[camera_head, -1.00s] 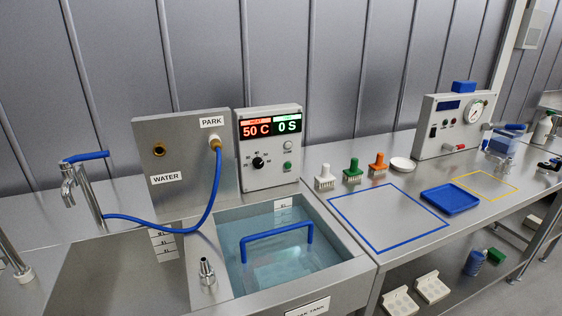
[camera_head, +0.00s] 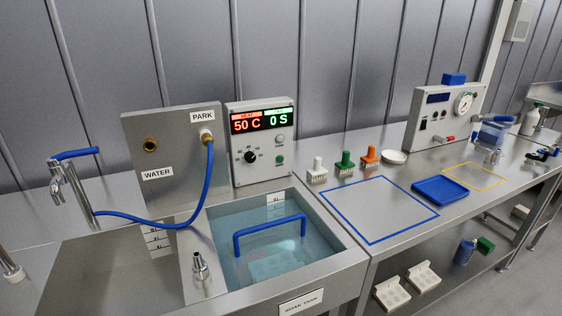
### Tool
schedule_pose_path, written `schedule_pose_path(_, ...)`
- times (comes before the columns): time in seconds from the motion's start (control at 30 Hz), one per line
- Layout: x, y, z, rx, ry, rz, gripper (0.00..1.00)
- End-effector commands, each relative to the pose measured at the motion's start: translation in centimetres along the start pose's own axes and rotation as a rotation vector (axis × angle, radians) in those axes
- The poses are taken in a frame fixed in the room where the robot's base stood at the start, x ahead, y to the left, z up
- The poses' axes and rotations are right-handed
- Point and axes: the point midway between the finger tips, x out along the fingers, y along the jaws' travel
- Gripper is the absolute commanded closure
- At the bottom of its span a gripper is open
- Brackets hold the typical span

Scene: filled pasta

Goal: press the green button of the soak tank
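The soak tank (camera_head: 292,299) is a steel basin of clear water with a blue handle (camera_head: 270,237) standing across it. Its grey control box (camera_head: 262,176) stands behind it, with a display (camera_head: 261,121) reading 50 C in red and 0 S in green. Below the display are a black knob (camera_head: 250,157), a pale round button (camera_head: 280,139) and a small green button (camera_head: 280,160). Nothing covers the green button. My gripper is not in view.
A steel panel (camera_head: 173,190) with a blue hose (camera_head: 207,185) stands left of the box. Several brushes, one being green (camera_head: 345,164), stand to its right. A blue-outlined area (camera_head: 376,209) is empty, beside a blue tray (camera_head: 440,191).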

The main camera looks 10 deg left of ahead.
Motion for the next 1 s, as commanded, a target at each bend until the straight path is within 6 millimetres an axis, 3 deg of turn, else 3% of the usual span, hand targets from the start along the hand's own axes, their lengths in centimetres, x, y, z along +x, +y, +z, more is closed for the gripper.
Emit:
schedule_pose_path(0.27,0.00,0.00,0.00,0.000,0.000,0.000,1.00)
schedule_pose_path(1.0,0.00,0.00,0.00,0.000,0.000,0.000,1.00)
